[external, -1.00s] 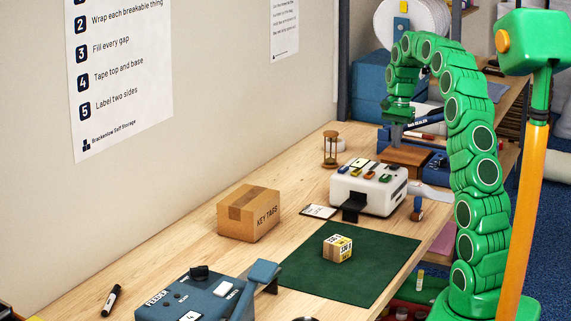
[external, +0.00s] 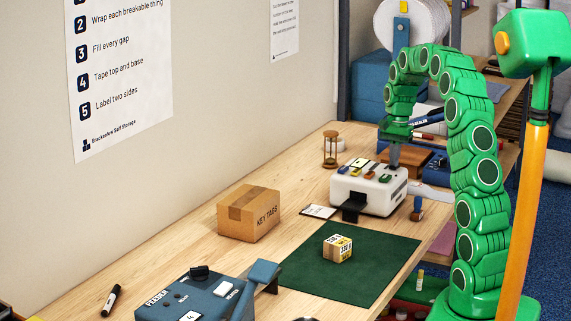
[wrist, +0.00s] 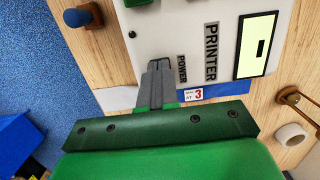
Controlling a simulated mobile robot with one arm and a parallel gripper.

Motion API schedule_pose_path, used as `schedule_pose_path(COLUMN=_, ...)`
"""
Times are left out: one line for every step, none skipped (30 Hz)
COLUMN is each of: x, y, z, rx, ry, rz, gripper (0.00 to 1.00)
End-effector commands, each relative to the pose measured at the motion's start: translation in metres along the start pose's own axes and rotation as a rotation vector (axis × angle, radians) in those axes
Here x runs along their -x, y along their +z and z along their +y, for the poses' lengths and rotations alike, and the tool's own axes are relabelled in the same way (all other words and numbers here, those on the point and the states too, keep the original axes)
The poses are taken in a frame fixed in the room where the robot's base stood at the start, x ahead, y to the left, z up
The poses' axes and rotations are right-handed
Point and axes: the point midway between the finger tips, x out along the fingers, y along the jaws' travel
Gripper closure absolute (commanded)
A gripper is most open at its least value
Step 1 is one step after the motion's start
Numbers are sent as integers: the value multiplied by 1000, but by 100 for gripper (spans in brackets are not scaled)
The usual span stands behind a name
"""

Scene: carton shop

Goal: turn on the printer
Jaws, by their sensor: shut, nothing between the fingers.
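The white printer (external: 368,196) stands on the wooden bench, with several coloured parts on its top. In the wrist view its white panel (wrist: 150,30) carries the words PRINTER and POWER and a pale yellow display (wrist: 258,46). My gripper (external: 394,163) is shut and empty, pointing down at the far right edge of the printer's top. In the wrist view my gripper's fingertips (wrist: 159,66) are beside the POWER label (wrist: 181,68). A dark outline shows at the tips, and the fingers hide most of whatever is there. I cannot tell whether they touch it.
An hourglass (external: 330,150) stands behind the printer, and a blue-topped stamp (external: 417,208) stands at its right. The blue feeder (external: 195,300) is at the front.

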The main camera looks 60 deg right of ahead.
Motion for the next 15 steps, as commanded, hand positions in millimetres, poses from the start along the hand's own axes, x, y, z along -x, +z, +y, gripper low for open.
schedule_pose_path(x=-1, y=1, z=0, rx=0, ry=2, rz=9, gripper=100)
schedule_pose_path(x=-2, y=1, z=0, rx=0, ry=2, rz=18, gripper=100)
schedule_pose_path(x=-3, y=2, z=1, rx=0, ry=4, rz=30, gripper=100)
schedule_pose_path(x=-4, y=2, z=1, rx=0, ry=4, rz=42, gripper=100)
schedule_pose_path(x=-6, y=3, z=1, rx=1, ry=4, rz=55, gripper=100)
schedule_pose_path(x=-8, y=4, z=1, rx=2, ry=5, rz=72, gripper=100)
schedule_pose_path(x=-9, y=5, z=1, rx=2, ry=7, rz=84, gripper=100)
schedule_pose_path(x=-10, y=5, z=1, rx=2, ry=8, rz=97, gripper=100)
schedule_pose_path(x=-11, y=5, z=1, rx=2, ry=5, rz=117, gripper=100)
schedule_pose_path(x=-11, y=6, z=0, rx=2, ry=4, rz=133, gripper=100)
schedule_pose_path(x=-12, y=6, z=1, rx=2, ry=4, rz=147, gripper=100)
schedule_pose_path(x=-13, y=7, z=1, rx=2, ry=8, rz=166, gripper=100)
schedule_pose_path(x=-14, y=8, z=1, rx=2, ry=8, rz=181, gripper=100)
schedule_pose_path(x=-15, y=8, z=1, rx=2, ry=8, rz=197, gripper=100)
schedule_pose_path(x=-16, y=7, z=1, rx=2, ry=7, rz=202, gripper=100)
